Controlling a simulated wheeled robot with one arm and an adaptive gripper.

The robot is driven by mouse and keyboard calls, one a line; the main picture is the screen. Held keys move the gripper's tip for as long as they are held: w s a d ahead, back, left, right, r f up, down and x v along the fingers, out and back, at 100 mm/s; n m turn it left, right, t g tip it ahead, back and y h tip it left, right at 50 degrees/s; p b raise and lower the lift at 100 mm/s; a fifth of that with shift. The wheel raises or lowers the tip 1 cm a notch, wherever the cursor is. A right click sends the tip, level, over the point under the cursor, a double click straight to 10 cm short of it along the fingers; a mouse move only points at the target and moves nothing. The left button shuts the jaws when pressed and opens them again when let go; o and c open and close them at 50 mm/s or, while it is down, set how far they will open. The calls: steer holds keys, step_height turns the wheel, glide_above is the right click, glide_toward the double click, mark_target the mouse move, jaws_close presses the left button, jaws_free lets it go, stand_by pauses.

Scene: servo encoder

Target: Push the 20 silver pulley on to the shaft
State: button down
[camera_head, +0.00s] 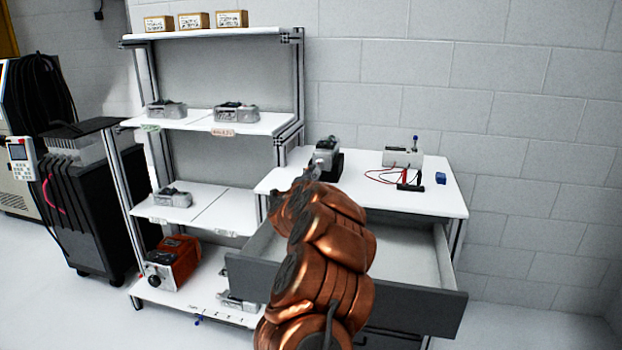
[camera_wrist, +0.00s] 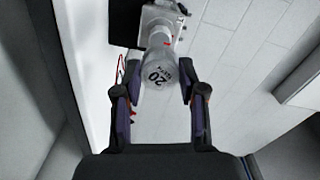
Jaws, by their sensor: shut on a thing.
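The silver pulley (camera_wrist: 160,77), a short cylinder marked "20", is between the fingers of my gripper (camera_wrist: 159,70) in the wrist view. My gripper is shut on it. Just beyond the pulley, in line with it, is the grey servo encoder unit (camera_wrist: 163,22), with a small red mark between the two. The shaft is hidden, so I cannot tell whether the pulley is around it. In the head view the servo unit (camera_head: 327,147) stands at the back left of the white table (camera_head: 375,198). My arm hides most of my gripper there, and the pulley is not clear.
A light box with a blue knob (camera_head: 402,157), red and black leads (camera_head: 383,178) and a small blue block (camera_head: 440,178) are on the table's right part. A grey drawer (camera_head: 420,303) stands open below. A shelf rack (camera_head: 270,118) with several units stands left.

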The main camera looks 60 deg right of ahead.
steer(key=shift+p+x, duration=0.45)
steer(key=shift+x, duration=1.55)
steer(key=shift+a, duration=0.1)
steer(key=shift+w, duration=0.1)
steer(key=shift+w+d+b, duration=0.1)
steer(key=shift+d+b, duration=0.25)
steer(key=shift+d, duration=0.15)
steer(key=c, duration=0.6)
jaws_free()
steer(key=shift+o, duration=0.2)
steer(key=shift+o, duration=0.8)
steer(key=shift+b+v, duration=0.55)
steer(key=shift+v, duration=1)
